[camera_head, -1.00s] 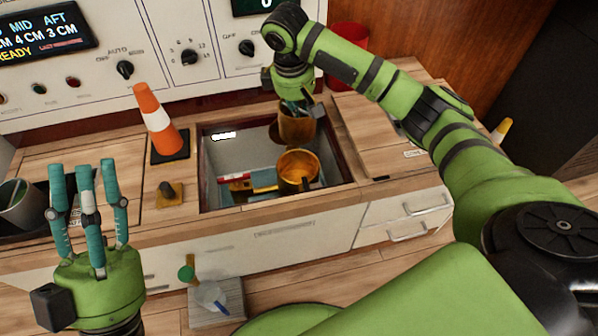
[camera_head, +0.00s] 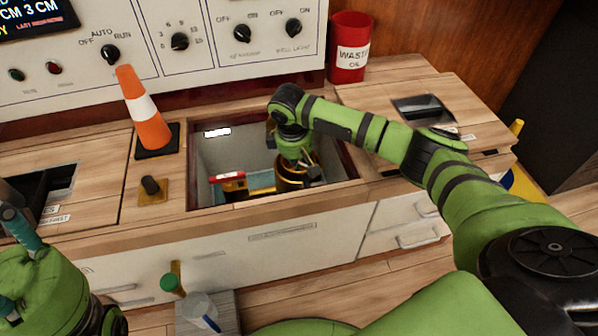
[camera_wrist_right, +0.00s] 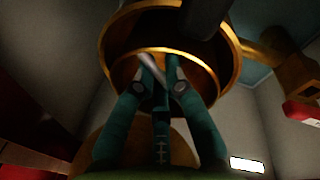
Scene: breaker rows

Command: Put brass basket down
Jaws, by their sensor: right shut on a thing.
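My right gripper (camera_head: 296,172) is down inside the square well (camera_head: 345,190), its wrist above it. It is shut on the brass basket (camera_head: 288,184), which shows below the fingers, low in the well. In the right wrist view the fingers (camera_wrist_right: 160,75) reach into round brass rims (camera_wrist_right: 118,50). What exactly they pinch there is dark and partly hidden. I cannot tell whether the basket touches the well floor. My left gripper (camera_head: 18,228) is partly cut off at the lower left, away from the well.
A red-and-white item (camera_head: 228,177) lies left of the basket in the well; it also shows in the right wrist view (camera_wrist_right: 302,110). An orange cone (camera_head: 146,115) and a small black knob (camera_head: 150,185) stand left of the well. A red waste bin (camera_head: 348,50) stands behind, right.

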